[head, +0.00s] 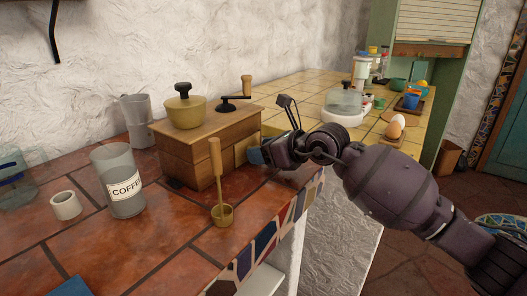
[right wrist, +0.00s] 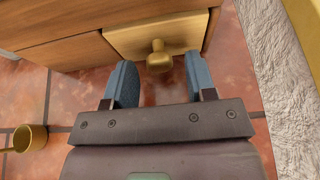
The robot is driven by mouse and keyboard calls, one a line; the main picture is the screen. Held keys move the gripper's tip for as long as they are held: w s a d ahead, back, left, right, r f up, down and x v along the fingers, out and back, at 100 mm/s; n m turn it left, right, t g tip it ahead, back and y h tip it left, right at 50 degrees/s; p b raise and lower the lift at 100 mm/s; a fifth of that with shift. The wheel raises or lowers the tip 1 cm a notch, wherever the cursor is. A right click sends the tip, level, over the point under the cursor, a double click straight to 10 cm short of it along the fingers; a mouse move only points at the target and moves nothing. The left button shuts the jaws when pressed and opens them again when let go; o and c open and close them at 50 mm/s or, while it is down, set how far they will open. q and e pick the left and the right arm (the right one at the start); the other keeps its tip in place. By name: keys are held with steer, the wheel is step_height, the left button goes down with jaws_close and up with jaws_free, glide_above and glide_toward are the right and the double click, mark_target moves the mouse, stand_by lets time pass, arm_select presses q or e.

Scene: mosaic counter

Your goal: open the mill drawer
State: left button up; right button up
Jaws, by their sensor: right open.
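The wooden coffee mill (head: 208,145) stands on the red tile counter, with a brass bowl and a black crank on top. In the head view the drawer front (head: 246,148) is partly hidden by my right gripper (head: 257,156). In the right wrist view my right gripper (right wrist: 160,82) is open, its blue fingertips on either side of the knob and slightly short of it, apparently not touching. My left gripper is not in view.
A brass scoop (head: 222,213) stands in front of the mill and shows in the right wrist view (right wrist: 28,138). A glass coffee jar (head: 120,180) and small white cup (head: 66,205) are at left. The counter's mosaic edge (head: 265,243) runs close by my right arm.

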steer(key=shift+c, duration=0.3)
jaws_close()
steer(key=shift+s+d, duration=0.15)
steer(key=shift+d, duration=0.05)
steer(key=s+d+p, duration=0.1)
steer(key=d, duration=0.1)
steer(key=s+d+p, duration=0.1)
steer(key=s+d, duration=0.1)
steer(key=s+d+p, duration=0.1)
steer(key=s+d, duration=0.1)
steer(key=shift+d+r+p, duration=0.25)
steer(key=shift+d+p, duration=0.1)
steer(key=shift+d, duration=0.05)
steer(key=shift+s+d+f, duration=0.15)
steer(key=shift+s+d, duration=0.15)
steer(key=shift+d, duration=0.15)
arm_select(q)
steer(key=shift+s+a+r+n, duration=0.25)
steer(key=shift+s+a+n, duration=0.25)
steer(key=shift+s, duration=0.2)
arm_select(e)
steer(key=shift+f, duration=0.15)
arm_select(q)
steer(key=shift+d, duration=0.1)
